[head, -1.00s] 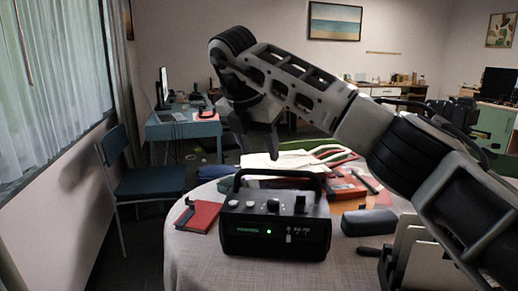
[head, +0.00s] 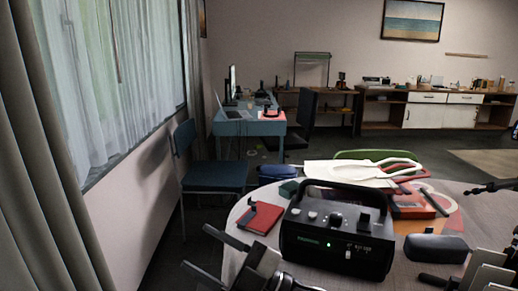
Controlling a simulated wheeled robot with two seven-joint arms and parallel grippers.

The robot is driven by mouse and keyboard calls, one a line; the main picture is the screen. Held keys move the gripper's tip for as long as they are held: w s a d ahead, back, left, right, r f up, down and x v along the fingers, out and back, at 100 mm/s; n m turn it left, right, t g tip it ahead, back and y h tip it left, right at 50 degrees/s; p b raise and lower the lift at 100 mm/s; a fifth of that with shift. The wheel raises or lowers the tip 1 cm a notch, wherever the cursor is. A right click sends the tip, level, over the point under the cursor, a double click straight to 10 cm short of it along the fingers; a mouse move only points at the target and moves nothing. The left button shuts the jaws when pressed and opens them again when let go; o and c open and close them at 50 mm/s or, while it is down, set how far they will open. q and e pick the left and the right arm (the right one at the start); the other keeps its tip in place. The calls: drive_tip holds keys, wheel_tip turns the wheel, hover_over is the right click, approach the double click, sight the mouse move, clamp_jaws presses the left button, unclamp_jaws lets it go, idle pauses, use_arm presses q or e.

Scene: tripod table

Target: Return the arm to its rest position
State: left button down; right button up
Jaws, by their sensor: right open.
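My right gripper (head: 194,245) is low in the head view, left of the black radio-like box, with its two dark fingers spread and pointing left. Nothing shows between the fingers. Its body overlaps the near left part of the round table (head: 232,262) in the picture. I cannot tell how high above the table it is. Most of my right arm is out of the frame. My left gripper is not in view.
The black box (head: 337,240) with a handle stands on the table. A red notebook (head: 259,218), white-handled items (head: 352,170) and a dark case (head: 436,248) surround it. A blue chair (head: 212,178) stands beyond at left. A dark, thin-tipped object (head: 492,186) enters at right.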

drive_tip(key=d+f+m+t+h+p, duration=0.1)
drive_tip(key=d+f+m+t+h, duration=1.1)
drive_tip(key=m, duration=0.5)
drive_tip(key=s+d+f+m+g+h, duration=0.2)
drive_tip(key=s+d+f+g+h, duration=0.1)
drive_tip(key=s, duration=0.4)
drive_tip(key=s+d+f+m+g+h+p, duration=0.1)
drive_tip(key=s+d+f+m+g+h, duration=0.1)
drive_tip(key=s+d+f, duration=0.4)
wheel_tip(320, 180, down, 2)
drive_tip(key=s+g+h, duration=0.1)
drive_tip(key=g, duration=0.1)
drive_tip(key=shift+s+d+f+m+g, duration=0.2)
drive_tip(key=shift+s+d+m+g, duration=0.1)
drive_tip(key=shift+d+g, duration=0.1)
